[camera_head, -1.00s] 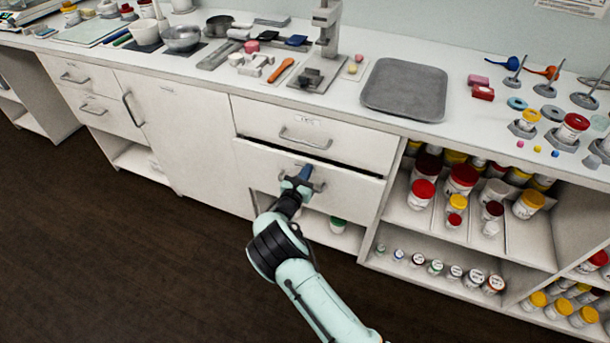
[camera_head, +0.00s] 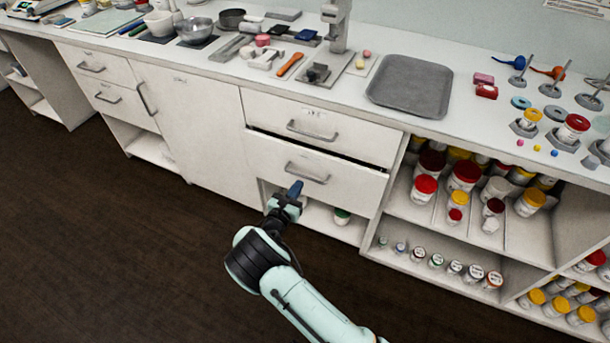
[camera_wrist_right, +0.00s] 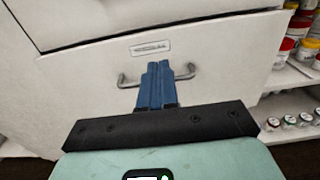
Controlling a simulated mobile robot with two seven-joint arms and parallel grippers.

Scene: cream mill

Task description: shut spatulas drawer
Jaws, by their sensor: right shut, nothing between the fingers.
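The lower of two stacked white drawers (camera_head: 345,184) stands slightly out, with a dark gap along its top edge. It has a grey bar handle (camera_head: 307,173). In the right wrist view the drawer front (camera_wrist_right: 220,50) bears a small label too small to read, so I cannot confirm it names spatulas. The upper drawer (camera_head: 365,135) looks shut. My right gripper (camera_head: 296,187) is shut and empty, with its blue fingers just below and in front of the lower handle. In the right wrist view the fingers (camera_wrist_right: 157,66) cover the handle's middle; contact is unclear. My left gripper is out of view.
The counter (camera_head: 345,95) above holds a grey tray (camera_head: 411,86) and lab items. Open shelves with several jars (camera_head: 465,175) are to the right. A cabinet door (camera_head: 190,130) is to the left. The dark floor (camera_head: 110,260) in front is clear.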

